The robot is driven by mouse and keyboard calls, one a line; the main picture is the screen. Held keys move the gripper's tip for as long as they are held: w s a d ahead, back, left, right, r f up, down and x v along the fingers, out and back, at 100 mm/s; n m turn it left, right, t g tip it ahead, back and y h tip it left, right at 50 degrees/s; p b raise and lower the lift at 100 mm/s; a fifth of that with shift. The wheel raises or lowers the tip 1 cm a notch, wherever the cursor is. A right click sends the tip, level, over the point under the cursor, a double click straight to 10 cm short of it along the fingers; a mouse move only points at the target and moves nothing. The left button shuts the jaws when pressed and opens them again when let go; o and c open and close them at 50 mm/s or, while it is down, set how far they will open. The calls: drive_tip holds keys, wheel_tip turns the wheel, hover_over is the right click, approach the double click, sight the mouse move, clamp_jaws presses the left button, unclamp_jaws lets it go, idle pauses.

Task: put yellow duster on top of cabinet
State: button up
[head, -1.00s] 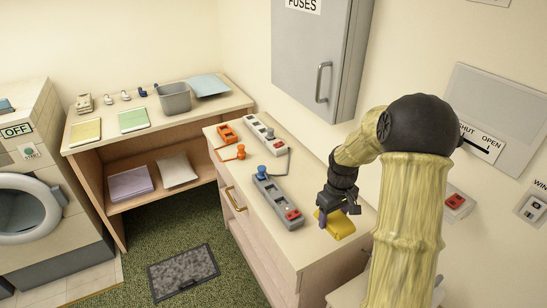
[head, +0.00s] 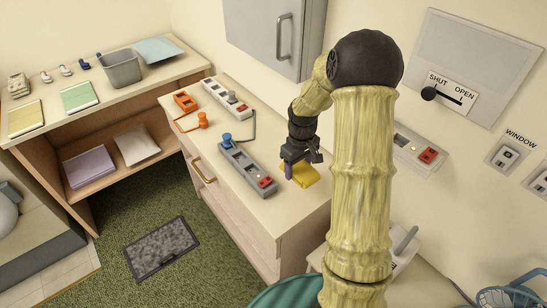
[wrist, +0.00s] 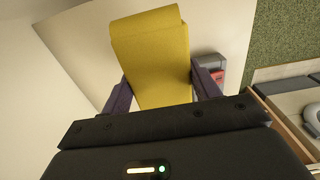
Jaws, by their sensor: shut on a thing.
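The yellow duster (head: 305,174) is at the right end of the low wooden drawer cabinet. It also fills the upper middle of the wrist view (wrist: 150,48). My gripper (head: 291,165) points down over the cabinet top (head: 285,215) and is shut on the duster, with a dark finger on either side of it in the wrist view. I cannot tell whether the duster touches the top or hangs just above it. A grey wall cabinet (head: 262,32) with a handle hangs on the wall behind.
A grey strip with a blue knob (head: 246,168), an orange device (head: 185,101) and a pale strip (head: 228,99) lie on the drawer cabinet. A shelf desk (head: 115,89) with a grey bin (head: 121,69) stands left. A dark mat (head: 162,248) lies on the green floor.

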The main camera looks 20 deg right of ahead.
hover_over(296, 189)
wheel_tip(296, 189, down, 4)
drive_tip(key=shift+f, duration=0.2)
drive_tip(key=shift+f, duration=0.1)
drive_tip(key=shift+f+p, duration=0.35)
drive_tip(key=shift+f, duration=1.45)
drive_tip(key=shift+s, duration=0.1)
drive_tip(key=shift+f, duration=0.15)
drive_tip(key=o, duration=1)
drive_tip(key=shift+c, duration=0.2)
